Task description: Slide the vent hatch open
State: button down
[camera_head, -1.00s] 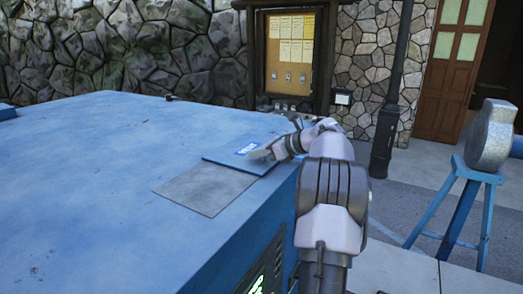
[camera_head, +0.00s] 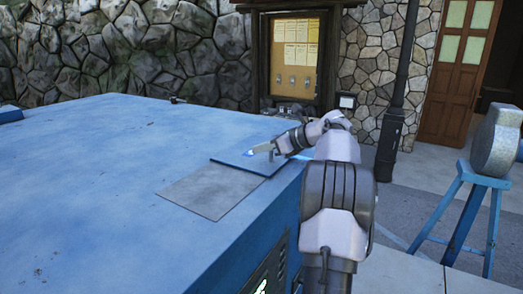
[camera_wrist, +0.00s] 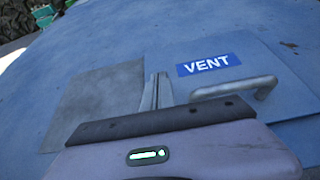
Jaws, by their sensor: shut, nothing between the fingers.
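The vent hatch (camera_head: 228,164) is a blue plate lying on the large blue housing, beside a bare grey rectangle (camera_head: 203,194). The wrist view shows the hatch (camera_wrist: 265,60) with a blue "VENT" label (camera_wrist: 209,64) and a grey bar handle (camera_wrist: 240,88). The grey rectangle (camera_wrist: 98,95) lies to its left there. My gripper (camera_head: 249,151) is over the hatch in the head view. In the wrist view my gripper (camera_wrist: 158,78) is shut and empty, left of the handle and apart from it.
The blue housing top (camera_head: 90,170) is broad and mostly clear. A notice board (camera_head: 291,55) stands behind, before a stone wall. A blue stand with a round grey object (camera_head: 497,138) is at the right.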

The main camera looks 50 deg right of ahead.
jog(key=s+r, duration=0.2)
jog(key=s, duration=1)
jog(key=shift+d, duration=0.45)
jog(key=shift+w, duration=0.1)
